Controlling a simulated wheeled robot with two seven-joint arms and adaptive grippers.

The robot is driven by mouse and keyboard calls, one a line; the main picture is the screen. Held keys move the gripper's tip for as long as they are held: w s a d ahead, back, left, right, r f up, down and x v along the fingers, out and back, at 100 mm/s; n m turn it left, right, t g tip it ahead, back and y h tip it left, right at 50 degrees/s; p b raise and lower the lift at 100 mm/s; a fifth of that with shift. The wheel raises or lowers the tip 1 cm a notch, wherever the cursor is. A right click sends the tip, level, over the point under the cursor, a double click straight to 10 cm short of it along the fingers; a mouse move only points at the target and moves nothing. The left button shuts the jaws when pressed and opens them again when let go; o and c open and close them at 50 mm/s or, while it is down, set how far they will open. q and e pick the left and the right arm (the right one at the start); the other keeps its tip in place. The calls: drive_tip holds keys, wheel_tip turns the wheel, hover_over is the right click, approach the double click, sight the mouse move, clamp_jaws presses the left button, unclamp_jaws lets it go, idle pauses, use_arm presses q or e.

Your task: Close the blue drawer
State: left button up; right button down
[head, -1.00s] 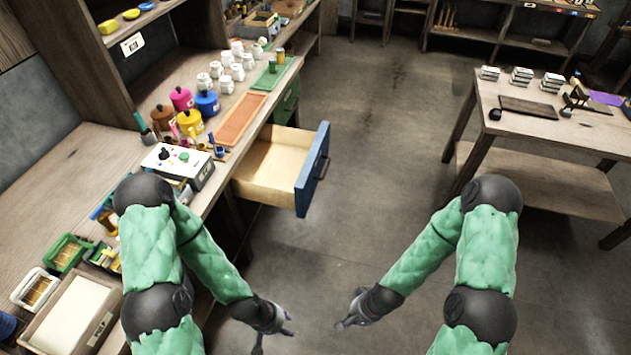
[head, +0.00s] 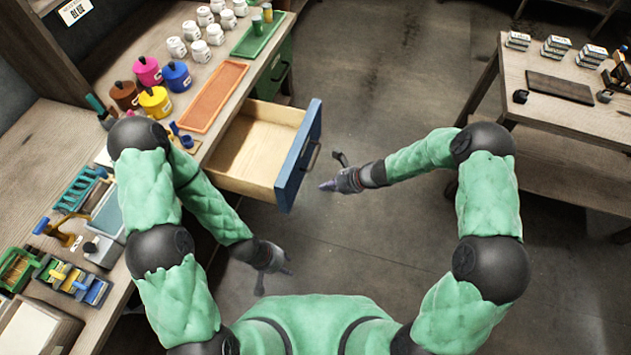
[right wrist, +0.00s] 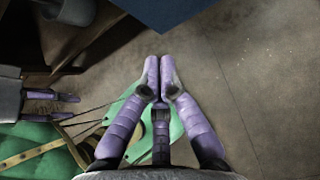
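The blue drawer (head: 300,155) stands pulled out from the long bench on the left. Its wooden inside is empty, and a dark handle is on its blue front. A corner of blue also shows at the top of the right wrist view (right wrist: 172,10). My right gripper (head: 328,185) is just right of the blue front, apart from it. In the right wrist view (right wrist: 160,62) its fingertips meet and hold nothing. My left gripper (head: 287,271) hangs low, below the drawer and clear of it. In the right wrist view (right wrist: 75,106) its fingertips show a gap, with nothing between.
The bench (head: 110,65) carries an orange tray (head: 213,95), a green tray (head: 257,34), coloured pots and white jars. A closed green drawer (head: 275,72) is beyond the blue one. A second table (head: 555,110) stands right. The floor between is clear.

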drive_tip(key=b, duration=0.3)
approach(290, 190)
wheel_tip(290, 190, down, 4)
drive_tip(key=shift+w+a+r, duration=0.1)
drive_tip(key=shift+w+a, duration=0.1)
drive_tip(key=shift+a, duration=0.7)
drive_tip(key=shift+w+a+r, duration=0.15)
drive_tip(key=shift+w+a, duration=0.1)
drive_tip(key=shift+a, duration=0.65)
use_arm(q)
wheel_tip(290, 190, down, 4)
drive_tip(key=shift+r, duration=0.25)
